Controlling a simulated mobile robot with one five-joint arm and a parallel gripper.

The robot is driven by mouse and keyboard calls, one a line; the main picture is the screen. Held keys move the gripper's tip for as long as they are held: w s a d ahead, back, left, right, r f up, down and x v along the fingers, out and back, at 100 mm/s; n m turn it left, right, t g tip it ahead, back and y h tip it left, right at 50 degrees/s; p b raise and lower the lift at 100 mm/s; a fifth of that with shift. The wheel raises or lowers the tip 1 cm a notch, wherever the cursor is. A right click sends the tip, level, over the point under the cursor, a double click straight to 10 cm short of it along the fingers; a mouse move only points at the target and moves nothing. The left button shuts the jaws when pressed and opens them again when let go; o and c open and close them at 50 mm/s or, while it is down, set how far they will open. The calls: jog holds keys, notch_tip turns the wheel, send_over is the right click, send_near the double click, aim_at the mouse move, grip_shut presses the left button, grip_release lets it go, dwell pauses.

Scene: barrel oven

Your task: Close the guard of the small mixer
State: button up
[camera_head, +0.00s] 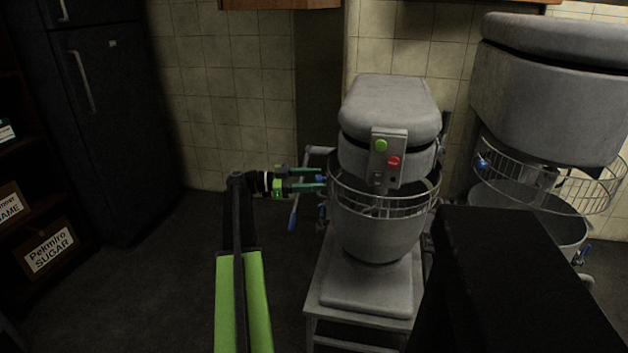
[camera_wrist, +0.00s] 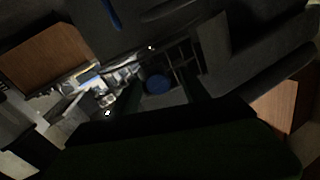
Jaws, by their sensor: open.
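The small mixer (camera_head: 385,112) stands at centre right in the head view, with a grey head, a green and a red button and a bowl (camera_head: 375,236). Its wire guard (camera_head: 395,207) rings the front of the bowl's top; I cannot tell whether it is fully closed. My gripper (camera_head: 321,178) is open at the guard's left side, fingers pointing right towards it. In the dark wrist view, a round blue knob (camera_wrist: 157,84) shows between the green fingers. I cannot tell whether they touch it.
A larger mixer (camera_head: 550,90) with its own wire guard (camera_head: 550,188) stands at the right. A lever with a blue grip (camera_head: 292,219) hangs left of the small mixer. A dark fridge (camera_head: 105,110) and a shelf with boxes (camera_head: 45,250) are at the left. The floor between is clear.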

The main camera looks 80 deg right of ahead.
jog(key=v, duration=1.7)
jog(key=shift+w, duration=0.2)
jog(key=shift+a, duration=0.1)
